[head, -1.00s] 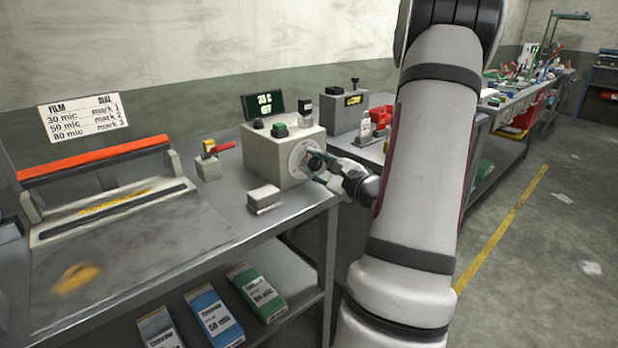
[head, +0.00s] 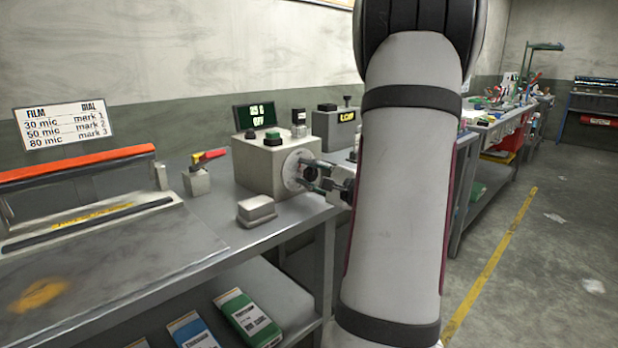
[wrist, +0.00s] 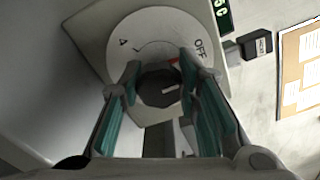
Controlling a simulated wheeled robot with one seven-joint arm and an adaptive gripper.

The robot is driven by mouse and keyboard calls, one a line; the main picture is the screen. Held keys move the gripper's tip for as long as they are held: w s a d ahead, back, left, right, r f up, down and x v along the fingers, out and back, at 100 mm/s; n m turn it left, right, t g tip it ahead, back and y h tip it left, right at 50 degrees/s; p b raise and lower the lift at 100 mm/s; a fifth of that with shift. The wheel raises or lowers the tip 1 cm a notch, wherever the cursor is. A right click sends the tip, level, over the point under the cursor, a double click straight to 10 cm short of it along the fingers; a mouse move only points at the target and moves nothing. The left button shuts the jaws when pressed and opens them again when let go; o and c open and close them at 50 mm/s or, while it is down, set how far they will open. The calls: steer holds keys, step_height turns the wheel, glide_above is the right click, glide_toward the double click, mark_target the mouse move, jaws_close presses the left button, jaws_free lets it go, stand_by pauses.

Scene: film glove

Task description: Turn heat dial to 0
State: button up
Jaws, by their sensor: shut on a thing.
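The heat dial is a black knob (wrist: 158,90) on a round white plate (wrist: 150,30) on the side of a beige control box (head: 262,165). In the wrist view OFF is printed on the plate at the upper right, with another mark at the upper left. The knob carries a short white line, and a red mark shows just above it. My gripper (wrist: 161,82) is shut on the knob, one finger on each side. In the head view my gripper (head: 314,178) reaches the dial from the right. The small display (head: 256,116) shows OFF on its lower line.
The box stands on a grey bench (head: 215,225) with a small beige block (head: 257,211) in front and a red-and-yellow lever (head: 205,158) to its left. A sealer with an orange bar (head: 80,163) is further left. A dial chart (head: 64,127) is on the wall.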

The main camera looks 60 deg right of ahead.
steer(key=o, duration=1.2)
steer(key=v, duration=1.2)
